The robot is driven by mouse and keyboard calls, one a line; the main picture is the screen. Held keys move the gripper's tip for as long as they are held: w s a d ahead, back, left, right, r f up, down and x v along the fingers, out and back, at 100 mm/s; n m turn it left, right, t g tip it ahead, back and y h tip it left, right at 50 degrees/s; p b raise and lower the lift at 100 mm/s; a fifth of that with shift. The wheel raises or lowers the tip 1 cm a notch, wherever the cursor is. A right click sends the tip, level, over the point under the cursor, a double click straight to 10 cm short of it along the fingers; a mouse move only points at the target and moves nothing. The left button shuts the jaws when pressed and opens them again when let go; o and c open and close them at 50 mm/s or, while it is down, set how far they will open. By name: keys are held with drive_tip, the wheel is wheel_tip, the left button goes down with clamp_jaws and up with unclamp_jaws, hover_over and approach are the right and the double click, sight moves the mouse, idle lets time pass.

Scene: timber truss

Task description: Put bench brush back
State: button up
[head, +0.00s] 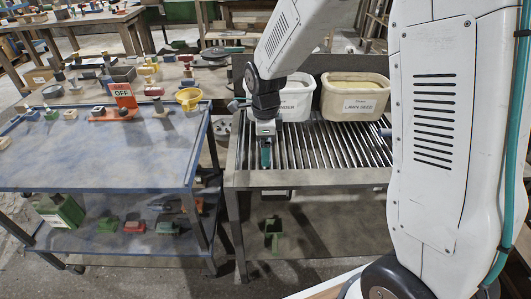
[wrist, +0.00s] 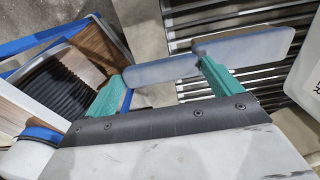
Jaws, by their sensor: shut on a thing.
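My gripper (head: 265,155) points down over the left part of the slatted rack, in front of the white bins. In the wrist view its teal fingers (wrist: 165,85) are shut on a long blue-grey piece, which appears to be the bench brush (wrist: 245,47). It reaches past the right finger, above the slats. Its bristles are not visible, and in the head view it is too small and covered to make out.
A green scoop (head: 273,232) sits below the rack. A blue-edged tray (wrist: 110,35) shows in the wrist view.

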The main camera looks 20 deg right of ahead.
drive_tip(key=shift+f, duration=1.6)
drive_tip(key=shift+f, duration=0.15)
drive_tip(key=o, duration=0.8)
wheel_tip(320, 180, up, 12)
drive_tip(key=s+d+r+n, duration=0.2)
drive_tip(key=s+r+n, duration=0.3)
drive_tip(key=s, duration=0.2)
drive_tip(key=s+d+r+n, duration=0.2)
drive_tip(key=s+r+n, duration=0.2)
drive_tip(key=s+n, duration=0.3)
drive_tip(key=shift+s+d+r+n+t, duration=0.15)
drive_tip(key=shift+s+d+n, duration=0.25)
drive_tip(key=shift+s+n, duration=1.65)
drive_tip(key=shift+s+d+r+n+t, duration=0.1)
drive_tip(key=shift+s+d+n+t, duration=0.2)
drive_tip(key=shift+s+n, duration=1.75)
drive_tip(key=shift+s+d+r+n+t, duration=0.15)
drive_tip(key=shift+s+d+n, duration=0.45)
drive_tip(key=shift+s, duration=2.8)
